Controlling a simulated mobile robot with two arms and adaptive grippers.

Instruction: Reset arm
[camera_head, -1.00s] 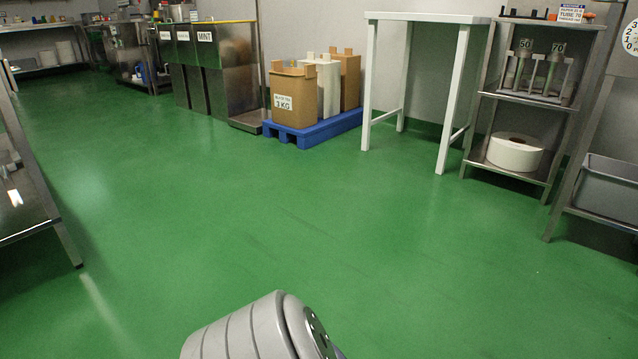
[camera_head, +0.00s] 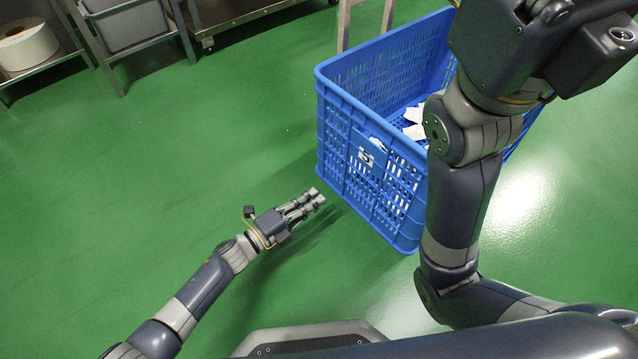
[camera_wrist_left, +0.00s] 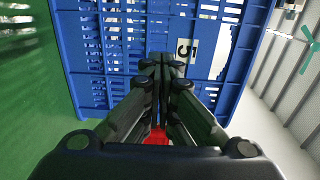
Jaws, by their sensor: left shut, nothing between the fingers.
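My left gripper (camera_head: 316,197) is low over the green floor, to the left of a blue plastic crate and pointing toward it. Its fingers are shut with nothing between them. In the left wrist view the shut fingers (camera_wrist_left: 162,62) point at the crate's slotted wall (camera_wrist_left: 98,60). My right arm is raised and bent at the right of the head view, in front of part of the crate. Its dark wrist and gripper housing are at the top right, and its fingertips run out of the frame.
The blue crate (camera_head: 345,150) stands on the floor with white teabag packets (camera_head: 414,132) inside. A metal rack with a white roll (camera_head: 27,45) and a grey bin (camera_head: 125,22) stand at the upper left. The green floor (camera_head: 130,190) on the left is clear.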

